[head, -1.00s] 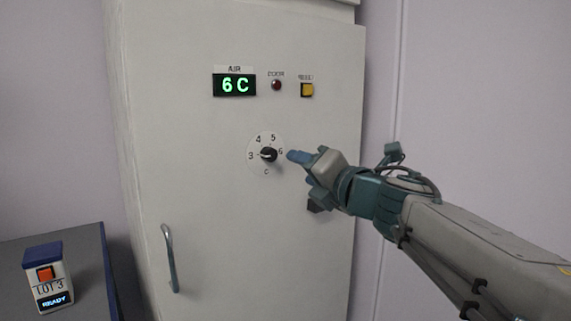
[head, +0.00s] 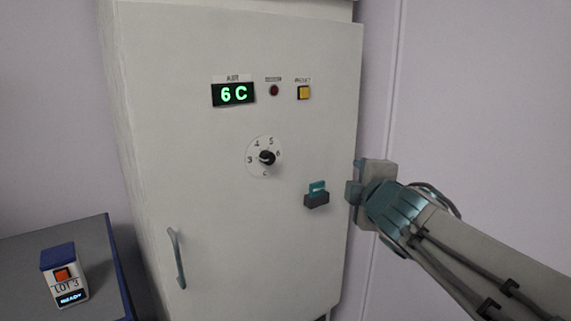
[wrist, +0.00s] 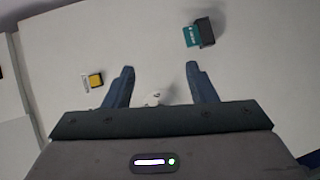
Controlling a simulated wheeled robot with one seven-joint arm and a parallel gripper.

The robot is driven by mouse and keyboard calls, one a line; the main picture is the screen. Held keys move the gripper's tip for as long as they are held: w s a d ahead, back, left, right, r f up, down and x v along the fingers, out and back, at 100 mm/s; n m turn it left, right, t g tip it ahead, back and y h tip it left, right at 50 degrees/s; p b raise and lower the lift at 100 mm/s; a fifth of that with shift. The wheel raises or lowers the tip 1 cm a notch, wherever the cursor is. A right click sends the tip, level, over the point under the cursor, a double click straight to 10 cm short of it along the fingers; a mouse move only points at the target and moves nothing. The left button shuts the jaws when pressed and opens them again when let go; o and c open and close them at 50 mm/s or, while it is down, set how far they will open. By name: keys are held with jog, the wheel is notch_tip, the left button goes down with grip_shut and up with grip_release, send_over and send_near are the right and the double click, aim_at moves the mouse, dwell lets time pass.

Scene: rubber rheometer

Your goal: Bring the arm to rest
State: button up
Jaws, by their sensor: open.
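My gripper (head: 356,180) is at the right edge of the white cabinet in the head view, to the right of the dial and apart from it. In the wrist view my gripper (wrist: 160,75) is open, its two blue fingers spread with nothing held between them. The cabinet front (wrist: 140,35) lies beyond the fingers. Part of the white dial plate (wrist: 153,97) shows low between the fingers in the wrist view.
The cabinet (head: 200,200) carries a green "6 C" display (head: 233,94), a dark red lamp (head: 274,90), a yellow button (head: 304,92), a dial (head: 267,157), a teal card in a dark holder (head: 317,198) and a handle (head: 176,258). A "LOT 3" box (head: 65,277) stands on the grey table (head: 100,245).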

jog(key=s+f+m+g+p, duration=0.4)
jog(key=s+m+g+p, duration=0.2)
jog(key=s+m, duration=0.2)
jog(key=s+f+m+g+p, duration=0.5)
jog(key=s+m+g+p, duration=0.2)
jog(key=s, duration=0.5)
jog(key=m, duration=0.2)
jog(key=shift+d+f+m+h, duration=0.25)
jog(key=shift+d+m+h, duration=0.05)
jog(key=shift+d+h, duration=0.1)
jog(key=shift+s, duration=0.1)
